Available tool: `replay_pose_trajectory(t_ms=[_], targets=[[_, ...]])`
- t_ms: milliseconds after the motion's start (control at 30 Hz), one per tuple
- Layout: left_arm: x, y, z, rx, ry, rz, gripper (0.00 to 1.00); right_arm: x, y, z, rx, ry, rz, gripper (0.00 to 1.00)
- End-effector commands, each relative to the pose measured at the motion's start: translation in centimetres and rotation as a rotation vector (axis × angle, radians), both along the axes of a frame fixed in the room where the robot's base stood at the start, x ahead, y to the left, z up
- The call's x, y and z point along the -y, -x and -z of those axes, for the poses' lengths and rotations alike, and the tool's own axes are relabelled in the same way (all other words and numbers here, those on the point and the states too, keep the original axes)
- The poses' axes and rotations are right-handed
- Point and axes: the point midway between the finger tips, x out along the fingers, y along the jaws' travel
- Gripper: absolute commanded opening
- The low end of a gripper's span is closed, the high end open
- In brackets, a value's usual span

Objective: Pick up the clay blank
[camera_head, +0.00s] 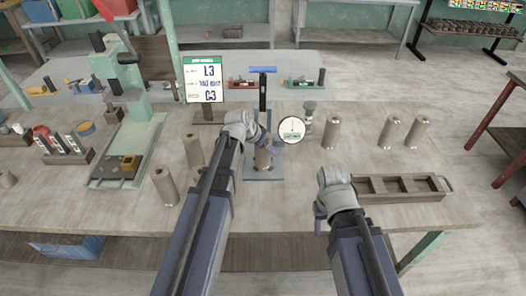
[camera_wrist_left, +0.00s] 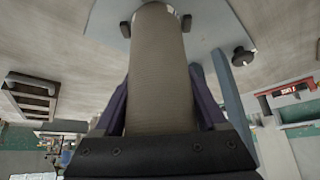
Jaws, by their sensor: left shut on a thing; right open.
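A grey-brown cylindrical clay blank (camera_head: 263,159) is upright at the blue-handled press stand (camera_head: 263,95), over its grey-blue base plate (camera_head: 264,176). My left gripper (camera_head: 264,143) is shut on this blank. In the left wrist view the blank (camera_wrist_left: 160,75) sits between the two purple fingers, its far end at the plate (camera_wrist_left: 215,22) between two small dark pegs. I cannot tell whether it touches the plate. My right gripper (camera_head: 319,218) is open and empty over the table's front part, left of the wooden tray (camera_head: 447,196).
Similar cylinders stand on the table (camera_head: 110,220): two at left (camera_head: 164,186), (camera_head: 193,150) and three at right (camera_head: 331,132), (camera_head: 389,133), (camera_head: 417,132). A round gauge (camera_head: 291,130) is right of the press. A sign (camera_head: 204,80) and green machine (camera_head: 125,85) stand left.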

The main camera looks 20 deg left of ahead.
Motion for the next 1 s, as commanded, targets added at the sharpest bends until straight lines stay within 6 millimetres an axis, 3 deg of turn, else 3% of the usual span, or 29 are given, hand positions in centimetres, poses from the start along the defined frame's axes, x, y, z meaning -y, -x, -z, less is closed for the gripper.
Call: replay_pose_trajectory(t_ms=[67,533,1000], targets=[[-0.01,0.02,0.0,0.0,0.0,0.0,0.52,0.0,0.0,0.0,0.0,0.0,0.0,0.5],[-0.01,0.02,0.0,0.0,0.0,0.0,0.0,0.0,0.0,0.0,0.0,0.0,0.0,0.5],[-0.01,0.0,-0.08,0.0,0.0,0.0,0.0,0.0,-0.01,-0.08,0.0,0.0,0.0,0.5]])
